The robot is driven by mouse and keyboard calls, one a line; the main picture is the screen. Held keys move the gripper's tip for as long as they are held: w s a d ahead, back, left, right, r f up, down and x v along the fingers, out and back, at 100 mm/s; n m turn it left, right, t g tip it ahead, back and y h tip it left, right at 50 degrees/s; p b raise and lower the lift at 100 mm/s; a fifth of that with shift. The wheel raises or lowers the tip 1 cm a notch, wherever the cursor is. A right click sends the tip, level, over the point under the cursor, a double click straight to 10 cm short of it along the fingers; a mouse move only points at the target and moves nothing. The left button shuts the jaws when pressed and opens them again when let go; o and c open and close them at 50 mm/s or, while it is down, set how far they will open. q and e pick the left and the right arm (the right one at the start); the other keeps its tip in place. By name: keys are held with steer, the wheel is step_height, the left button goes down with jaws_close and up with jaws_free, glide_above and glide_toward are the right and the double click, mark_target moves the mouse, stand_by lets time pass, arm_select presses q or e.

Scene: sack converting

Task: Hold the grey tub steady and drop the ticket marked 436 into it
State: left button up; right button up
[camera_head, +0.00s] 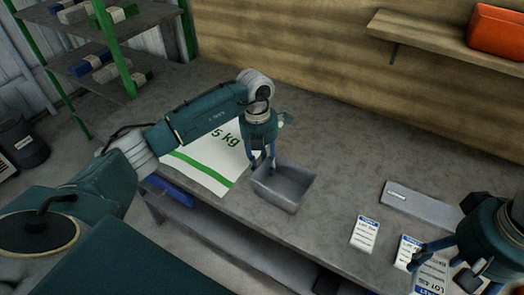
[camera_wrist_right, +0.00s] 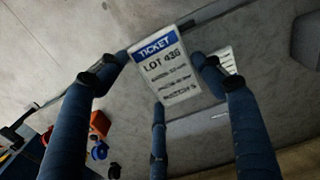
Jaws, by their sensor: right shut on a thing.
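The grey tub (camera_head: 288,190) stands upright and open on the bench, near its front edge. My left gripper (camera_head: 263,163) points down at the tub's back left rim, its fingers visibly apart; whether they touch the wall is unclear. My right gripper (camera_head: 437,264) is at the lower right, shut on a white ticket with a blue header (camera_head: 431,280). In the right wrist view this ticket (camera_wrist_right: 165,66) reads LOT 436 and sits between the fingertips (camera_wrist_right: 160,72). It is to the right of the tub, apart from it.
Another ticket (camera_head: 365,233) lies on the bench between tub and right gripper; one more (camera_head: 407,250) lies beside that gripper. A flat grey labelled block (camera_head: 424,206) lies behind. A large 5 kg sack (camera_head: 205,163) lies left of the tub. An orange bin (camera_head: 497,32) stands on the wall shelf.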

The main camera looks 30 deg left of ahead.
arm_select(q)
steer(key=shift+f, duration=0.7)
arm_select(e)
steer(key=shift+r, duration=0.15)
arm_select(q)
jaws_close()
stand_by(0.8)
